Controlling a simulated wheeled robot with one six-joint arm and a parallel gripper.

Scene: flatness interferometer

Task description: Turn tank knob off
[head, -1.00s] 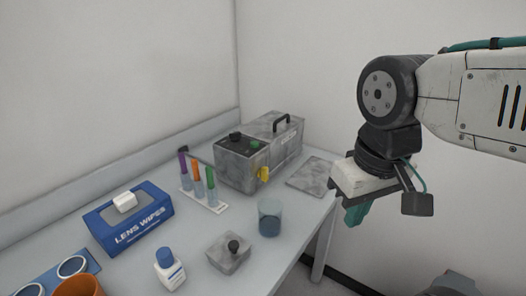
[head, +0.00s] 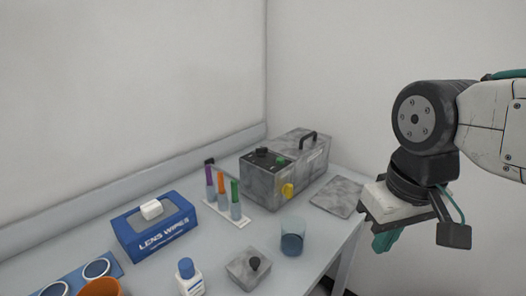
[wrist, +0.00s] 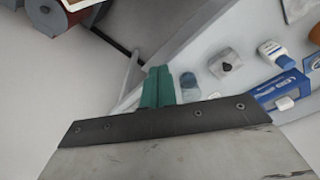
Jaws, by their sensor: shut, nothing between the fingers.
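A grey mottled tank-like box (head: 270,182) with a black carry handle stands at the back right of the table in the head view. A black knob (head: 262,152) and a green button (head: 282,161) are on its top, and a yellow knob (head: 287,190) is on its front face. I cannot read any knob's setting. My gripper (head: 384,241) has teal fingers, shut and empty, hanging in the air to the right of the box, apart from it. The fingers also show in the wrist view (wrist: 158,88), where the box is not in sight.
A beaker (head: 292,236) and a small grey block with a black knob (head: 248,268) stand before the box. A test-tube rack (head: 240,222), wipes box (head: 157,228) and white bottle (head: 190,280) are to the left. A flat grey plate (head: 339,196) lies right of the box.

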